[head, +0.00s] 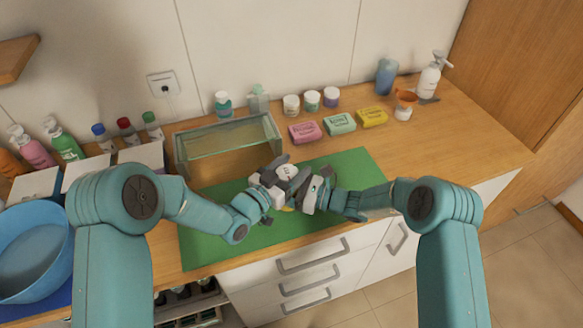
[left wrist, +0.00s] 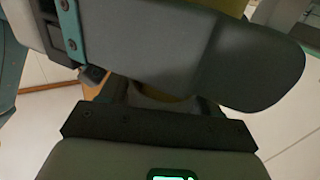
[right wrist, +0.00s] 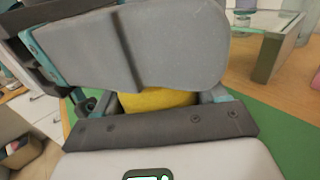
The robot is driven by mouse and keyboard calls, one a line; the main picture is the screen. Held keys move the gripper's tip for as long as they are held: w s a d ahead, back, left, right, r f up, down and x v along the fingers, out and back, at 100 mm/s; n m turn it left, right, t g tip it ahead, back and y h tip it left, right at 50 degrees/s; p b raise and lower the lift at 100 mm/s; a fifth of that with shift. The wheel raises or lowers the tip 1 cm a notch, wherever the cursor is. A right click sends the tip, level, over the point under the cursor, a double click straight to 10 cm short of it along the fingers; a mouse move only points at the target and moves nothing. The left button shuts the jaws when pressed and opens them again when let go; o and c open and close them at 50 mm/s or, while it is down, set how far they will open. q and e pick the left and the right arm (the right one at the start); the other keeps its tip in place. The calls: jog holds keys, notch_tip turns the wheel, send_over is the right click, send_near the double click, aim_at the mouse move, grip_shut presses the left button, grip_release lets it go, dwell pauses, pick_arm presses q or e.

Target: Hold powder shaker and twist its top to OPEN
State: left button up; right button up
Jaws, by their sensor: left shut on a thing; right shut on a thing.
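The powder shaker (head: 287,171) is mostly hidden between my two grippers above the green mat, with a pale round end showing in the head view. Its yellow part shows between the fingers in the right wrist view (right wrist: 155,101). My left gripper (head: 279,183) is shut on the shaker from the left. My right gripper (head: 307,187) is shut on it from the right. The grippers are close together. In the left wrist view a finger covers most of the shaker and the light is dim. Whether the top has turned cannot be told.
The green mat (head: 345,168) lies on the wooden counter. A glass case (head: 225,141) stands just behind the left gripper. Soap boxes (head: 340,123), jars and bottles line the back. A blue basin (head: 30,248) stands at the left.

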pick_arm(q)
jog(key=n+t+y, duration=0.2)
jog(key=y, duration=0.1)
jog(key=n+t+y, duration=0.1)
jog(key=n+y, duration=0.2)
jog(key=shift+w+a+t+y, duration=0.15)
jog(key=shift+w+t+y, duration=0.05)
jog(key=shift+t+y, duration=0.2)
jog(key=shift+w+a+n+t+y, duration=0.1)
jog(key=shift+a+n+t+y, duration=0.1)
jog(key=shift+n+y, duration=1.05)
jog(key=shift+a+n+t+y, duration=0.2)
jog(key=shift+n+y, duration=0.45)
jog(key=shift+y, duration=1.2)
jog(key=shift+a+n+y, duration=0.1)
jog(key=shift+n+y, duration=0.2)
jog(key=o, duration=1)
jog(key=s, duration=0.7)
jog(key=shift+s+d, duration=0.25)
jog(key=shift+d, duration=0.05)
